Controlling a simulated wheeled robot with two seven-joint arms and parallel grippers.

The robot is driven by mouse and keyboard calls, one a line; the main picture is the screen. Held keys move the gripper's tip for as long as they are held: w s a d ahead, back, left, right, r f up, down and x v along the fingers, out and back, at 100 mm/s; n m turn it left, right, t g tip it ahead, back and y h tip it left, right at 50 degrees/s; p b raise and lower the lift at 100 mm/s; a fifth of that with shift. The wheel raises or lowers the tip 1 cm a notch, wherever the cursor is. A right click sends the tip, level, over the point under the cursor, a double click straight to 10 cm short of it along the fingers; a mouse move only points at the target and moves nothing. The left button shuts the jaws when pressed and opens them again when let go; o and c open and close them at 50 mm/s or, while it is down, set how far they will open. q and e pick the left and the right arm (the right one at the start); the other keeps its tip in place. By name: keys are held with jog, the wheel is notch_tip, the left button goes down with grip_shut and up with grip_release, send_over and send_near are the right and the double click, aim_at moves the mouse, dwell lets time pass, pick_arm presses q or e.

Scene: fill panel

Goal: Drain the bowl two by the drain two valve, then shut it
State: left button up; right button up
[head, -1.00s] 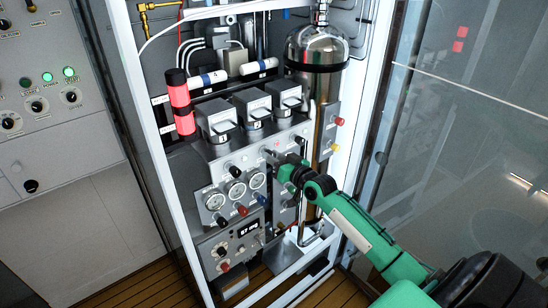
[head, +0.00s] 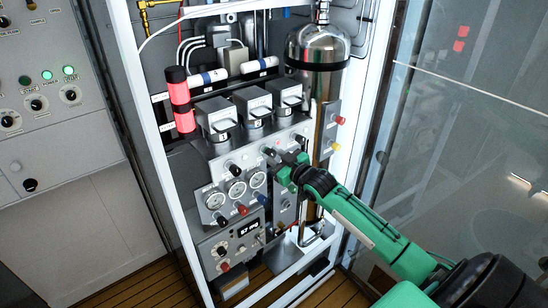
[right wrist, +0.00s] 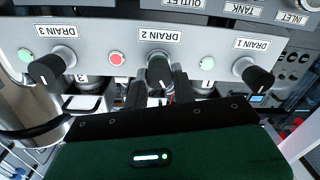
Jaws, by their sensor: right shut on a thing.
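The drain two valve is a black knob (right wrist: 159,70) under the upside-down label DRAIN 2 in the right wrist view. Its pointer stands differently from the tilted neighbouring knobs. A red lamp (right wrist: 116,57) glows beside it. My right gripper (head: 269,152) is at the middle of the knob row in the head view, shut on this knob; its fingertips are partly hidden. Bowl two seems to be the middle grey-topped unit (head: 250,103) above the panel; its contents cannot be seen. My left gripper is out of view.
The drain one knob (right wrist: 257,75) and drain three knob (right wrist: 52,70) flank the held one, with green lamps nearby. Gauges (head: 236,189) sit below the row. A steel cylinder (head: 318,45) and the white cabinet frame (head: 365,90) stand close to the right.

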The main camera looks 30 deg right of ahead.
jog(key=n, duration=0.3)
jog(key=shift+n, duration=0.3)
jog(key=n+b, duration=0.1)
jog(key=n, duration=0.2)
jog(key=n+h, duration=0.1)
jog(key=n, duration=0.5)
jog(key=shift+a+b, duration=0.1)
jog(key=shift+b, duration=0.2)
jog(key=shift+n, duration=0.3)
jog(key=o, duration=1)
jog(key=shift+f, duration=0.1)
jog(key=shift+s, duration=0.15)
